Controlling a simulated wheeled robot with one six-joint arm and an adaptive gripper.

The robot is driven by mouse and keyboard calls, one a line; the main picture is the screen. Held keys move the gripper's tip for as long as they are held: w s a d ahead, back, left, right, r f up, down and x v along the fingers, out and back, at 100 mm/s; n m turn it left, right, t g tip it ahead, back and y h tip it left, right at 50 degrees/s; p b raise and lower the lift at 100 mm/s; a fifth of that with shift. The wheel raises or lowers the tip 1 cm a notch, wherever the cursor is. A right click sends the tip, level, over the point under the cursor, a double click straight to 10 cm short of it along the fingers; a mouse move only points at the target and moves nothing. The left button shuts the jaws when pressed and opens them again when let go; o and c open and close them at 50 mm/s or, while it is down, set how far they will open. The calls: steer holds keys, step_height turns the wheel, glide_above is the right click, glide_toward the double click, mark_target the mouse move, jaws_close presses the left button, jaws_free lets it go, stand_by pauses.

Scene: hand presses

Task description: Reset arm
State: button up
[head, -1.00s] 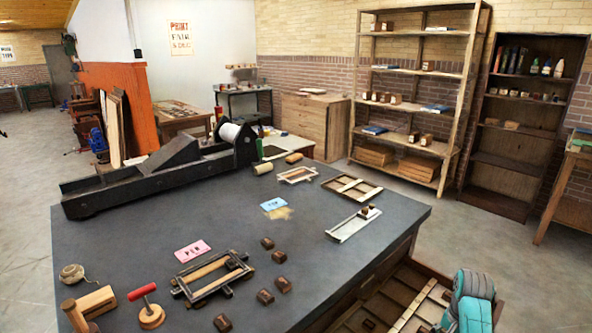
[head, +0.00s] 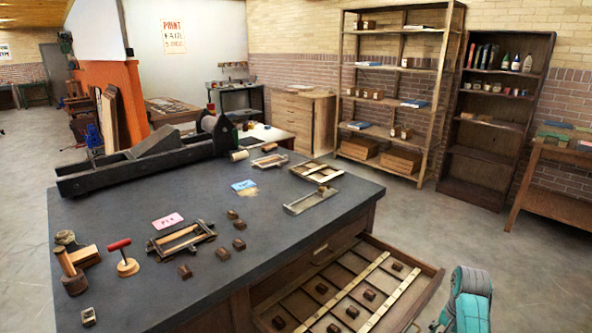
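A teal and grey part of my arm (head: 467,303) shows at the lower right corner, beside the open drawer. It stands apart from the table and holds nothing that I can see. My gripper itself is outside the picture, so its fingers are hidden from me.
A dark table (head: 130,230) fills the left and middle, with wooden blocks, a small frame (head: 182,240), a pink card (head: 168,220) and a blue card (head: 243,184). A drawer (head: 432,285) stands open, holding several blocks. Shelves (head: 400,75) line the back; grey floor (head: 440,220) is free.

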steer(key=s+a+f+n+t+h, duration=0.1)
steer(key=s+a+f+n+t, duration=0.35)
steer(key=s+a+f, duration=1.15)
steer(key=s+a+r+n+t, duration=0.15)
steer(key=s+a+t, duration=0.3)
steer(key=s, duration=0.75)
steer(key=s+a+r+n+t, duration=0.2)
steer(key=s+a+r+t, duration=0.1)
steer(key=s+r, duration=0.6)
steer(key=s+a+r+n+t+y, duration=0.1)
steer(key=s+a+r+n+t, duration=0.1)
steer(key=s+r, duration=0.7)
step_height(320, 180, up, 7)
steer(key=shift+s+a+t, duration=0.2)
steer(key=shift+a+t, duration=0.2)
